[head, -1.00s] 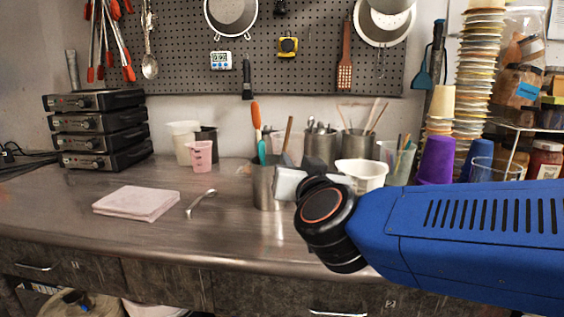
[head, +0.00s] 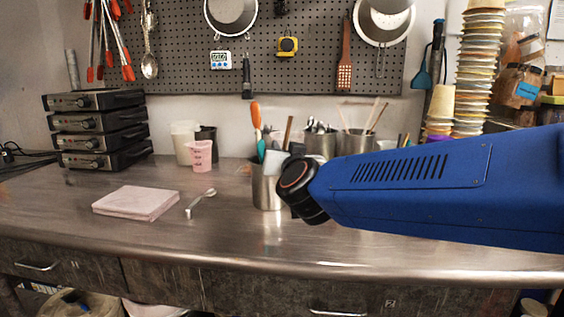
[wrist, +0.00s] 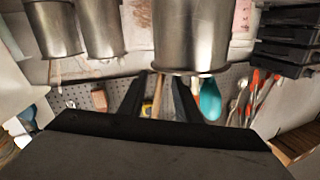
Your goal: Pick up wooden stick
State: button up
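The wooden stick (head: 288,130) stands tilted in a steel cup (head: 265,188) on the bench, beside an orange-handled tool (head: 256,117) and a teal spatula (head: 261,151). In the wrist view, which looks upside down, the stick (wrist: 160,88) leaves the rim of the cup (wrist: 190,40) and shows between the two dark fingers of my gripper (wrist: 160,98). The fingers are apart, with gaps beside the stick. The teal spatula (wrist: 210,101) is just outside the right finger. In the head view my wrist and blue arm hide most of the gripper.
More steel cups of tools (head: 320,143) stand behind, close to my arm. A pink beaker (head: 200,155), a metal spoon (head: 200,203) and a pink cloth stack (head: 136,202) are to the left. Stacked paper cups (head: 474,80) rise at right. The front bench is clear.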

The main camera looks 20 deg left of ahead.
jog(key=shift+w+a, duration=0.25)
jog(key=shift+w, duration=0.2)
jog(key=shift+c, duration=0.5)
grip_shut()
jog(key=shift+r, duration=0.1)
notch_tip(320, 180, up, 18)
